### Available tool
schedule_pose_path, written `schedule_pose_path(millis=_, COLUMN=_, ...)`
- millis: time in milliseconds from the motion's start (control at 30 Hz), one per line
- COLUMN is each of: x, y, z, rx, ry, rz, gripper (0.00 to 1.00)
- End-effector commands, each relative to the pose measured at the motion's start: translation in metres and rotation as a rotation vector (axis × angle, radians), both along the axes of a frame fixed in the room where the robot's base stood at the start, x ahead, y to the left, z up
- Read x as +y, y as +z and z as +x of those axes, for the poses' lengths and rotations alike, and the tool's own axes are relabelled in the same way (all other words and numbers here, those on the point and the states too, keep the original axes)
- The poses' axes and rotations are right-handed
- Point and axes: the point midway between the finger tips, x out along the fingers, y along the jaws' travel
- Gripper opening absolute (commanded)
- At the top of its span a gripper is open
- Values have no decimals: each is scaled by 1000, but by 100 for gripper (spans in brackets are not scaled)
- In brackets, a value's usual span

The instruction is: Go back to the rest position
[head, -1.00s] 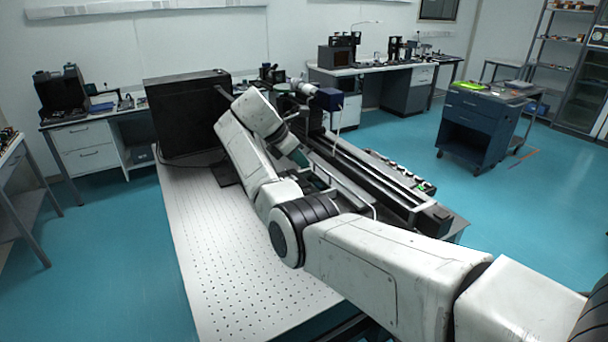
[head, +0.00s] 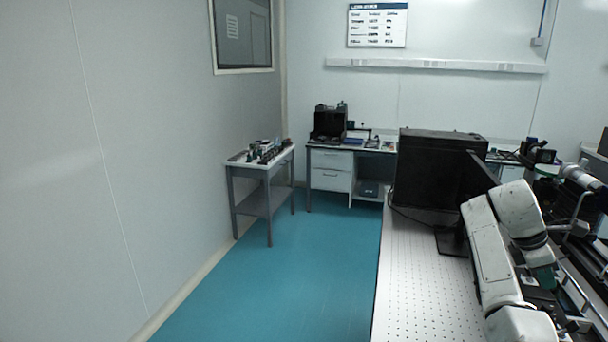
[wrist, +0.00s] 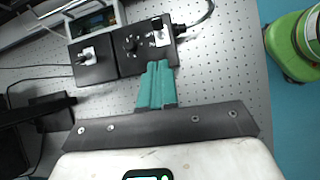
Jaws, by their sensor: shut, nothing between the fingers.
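My gripper shows in the wrist view (wrist: 156,88) with its teal fingers together and nothing between them. The fingertips point at small black boxes on the perforated table top; the gap to them is hard to judge. In the head view my white arm is at the lower right, over the optical table (head: 415,275). The gripper there is mostly hidden behind the arm and equipment. The task names no object.
A large black box (head: 430,168) stands on the table beside my arm. Black socket-like boxes (wrist: 94,60) with cables lie near my fingers. A green round object (wrist: 296,45) is at the right. A small side table (head: 260,165) stands by the left wall. Blue floor is clear between.

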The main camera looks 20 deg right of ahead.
Motion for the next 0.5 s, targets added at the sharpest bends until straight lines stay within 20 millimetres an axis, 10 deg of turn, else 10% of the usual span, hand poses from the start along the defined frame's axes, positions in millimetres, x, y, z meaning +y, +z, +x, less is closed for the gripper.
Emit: schedule_pose_path(millis=500, x=177, y=-165, z=-25, rx=-555, ry=-306, rz=90, gripper=0)
